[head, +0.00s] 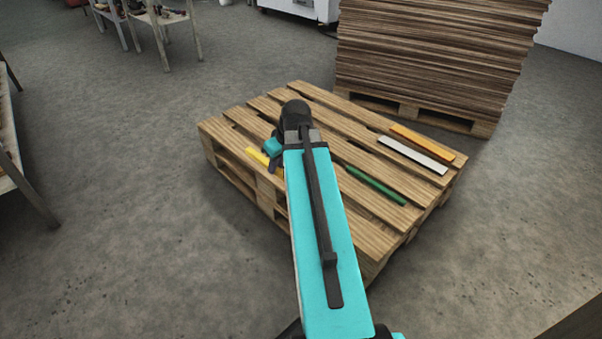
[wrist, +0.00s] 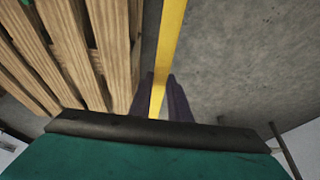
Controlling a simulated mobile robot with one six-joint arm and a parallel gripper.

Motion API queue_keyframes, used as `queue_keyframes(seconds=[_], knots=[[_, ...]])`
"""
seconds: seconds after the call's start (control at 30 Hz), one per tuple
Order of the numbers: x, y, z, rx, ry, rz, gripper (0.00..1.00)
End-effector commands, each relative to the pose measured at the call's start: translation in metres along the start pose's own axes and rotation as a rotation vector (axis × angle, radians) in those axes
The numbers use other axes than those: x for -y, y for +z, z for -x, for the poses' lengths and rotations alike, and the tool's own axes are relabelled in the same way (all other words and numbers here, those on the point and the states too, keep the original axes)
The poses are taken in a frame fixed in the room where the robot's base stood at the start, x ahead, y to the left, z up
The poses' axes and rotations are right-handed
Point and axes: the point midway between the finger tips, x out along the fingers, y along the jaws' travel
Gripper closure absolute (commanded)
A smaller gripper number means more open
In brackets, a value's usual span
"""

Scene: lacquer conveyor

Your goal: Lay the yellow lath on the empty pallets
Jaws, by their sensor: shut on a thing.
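My gripper (wrist: 160,95) is shut on the yellow lath (wrist: 171,35), which runs between its two dark fingers in the wrist view. In the head view one end of the yellow lath (head: 257,156) shows left of my arm, by the near-left edge of the empty pallets (head: 232,126); my arm hides the rest. In the wrist view the lath shows against bare floor, beside the pallet slats (wrist: 70,45). I cannot tell its height from these views.
A green lath (head: 375,185), a white lath (head: 412,155) and an orange lath (head: 422,142) lie on the right part of the pallets. A tall stack of boards (head: 430,50) stands behind. The left slats look bare. Tables stand far left.

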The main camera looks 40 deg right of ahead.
Motion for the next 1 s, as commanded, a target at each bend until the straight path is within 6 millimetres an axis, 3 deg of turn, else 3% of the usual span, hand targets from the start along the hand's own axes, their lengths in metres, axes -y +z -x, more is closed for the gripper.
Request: queue_keyframes(seconds=[0.1, 0.5, 1.0], knots=[[0.029, -0.025, 0.008, -0.002, 0.0, 0.008, 1.0], [0.124, -0.088, 0.04, -0.003, -0.001, 0.008, 1.0], [0.253, -0.139, 0.09, -0.002, 0.001, 0.001, 1.0]])
